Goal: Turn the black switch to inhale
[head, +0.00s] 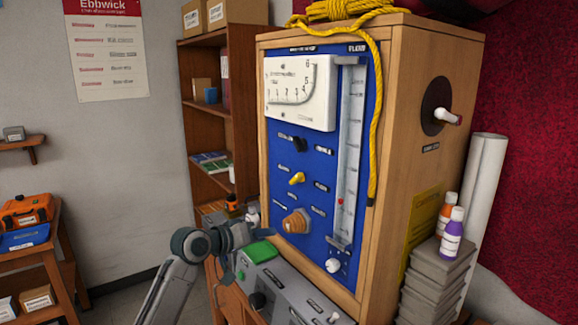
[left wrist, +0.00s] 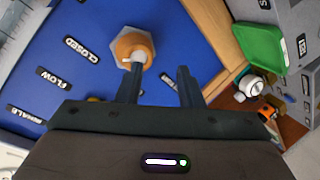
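The black switch (head: 300,144) is on the upper part of the blue panel (head: 274,165), below the white gauge. Small labels flank it, too small to read in the head view. In the left wrist view, a label reading INHALE (left wrist: 25,115) shows at the left; the black switch is not visible there. My left gripper (head: 244,234) is low in front of the panel's left edge, below and left of the switch and apart from it. In the left wrist view its two fingers (left wrist: 158,80) are spread with nothing held, near the orange knob (left wrist: 133,46). My right gripper is not in view.
Below the black switch are a yellow switch (head: 297,178) and the orange knob. A grey box with a green top (head: 259,251) stands in front of the panel's base. A yellow rope (head: 375,120) hangs down the panel's right side.

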